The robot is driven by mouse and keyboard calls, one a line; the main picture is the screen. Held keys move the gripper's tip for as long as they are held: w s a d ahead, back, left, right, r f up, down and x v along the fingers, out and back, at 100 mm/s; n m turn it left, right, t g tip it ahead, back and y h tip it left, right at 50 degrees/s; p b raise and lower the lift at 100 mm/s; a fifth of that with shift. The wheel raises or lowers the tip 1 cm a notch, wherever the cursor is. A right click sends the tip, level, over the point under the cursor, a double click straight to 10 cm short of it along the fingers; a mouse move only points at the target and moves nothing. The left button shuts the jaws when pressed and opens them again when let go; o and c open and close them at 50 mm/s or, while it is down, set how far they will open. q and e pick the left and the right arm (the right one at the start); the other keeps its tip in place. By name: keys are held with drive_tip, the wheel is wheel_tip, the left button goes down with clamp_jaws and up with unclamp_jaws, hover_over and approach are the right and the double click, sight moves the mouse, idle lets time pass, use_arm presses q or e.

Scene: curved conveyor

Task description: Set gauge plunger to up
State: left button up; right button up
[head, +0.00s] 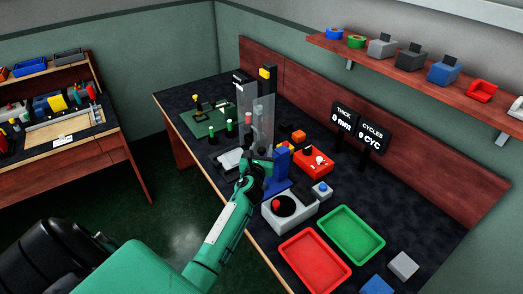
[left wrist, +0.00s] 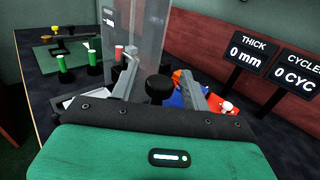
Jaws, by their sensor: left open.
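My left gripper (head: 259,168) reaches over the table at the blue gauge stand (head: 279,172). In the left wrist view its two grey fingers (left wrist: 163,88) are apart. A round black knob (left wrist: 158,84), which looks like the gauge plunger's top, sits between them, with gaps showing on both sides. The knob's lower part is hidden by my gripper body. The blue stand also shows behind the right finger in the left wrist view (left wrist: 188,96). The THICK display (head: 342,114) reads 0 mm. My right gripper is not in view.
A clear upright panel (head: 262,122) stands just beyond my left gripper. A red box with knobs (head: 313,163) is right of the stand. A grey box with a black round top (head: 276,219), a red tray (head: 290,273) and a green tray (head: 375,256) lie nearer. The CYCLES display (head: 373,138) reads 0 CYC.

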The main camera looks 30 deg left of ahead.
use_arm(q)
drive_tip(key=shift+c, duration=0.2)
clamp_jaws()
wheel_tip(320, 180, up, 8)
drive_tip(key=p, duration=0.7)
drive_tip(key=shift+f, duration=0.15)
drive_tip(key=shift+o, duration=0.2)
unclamp_jaws()
drive_tip(key=shift+f, duration=0.1)
drive_tip(key=shift+s, duration=0.15)
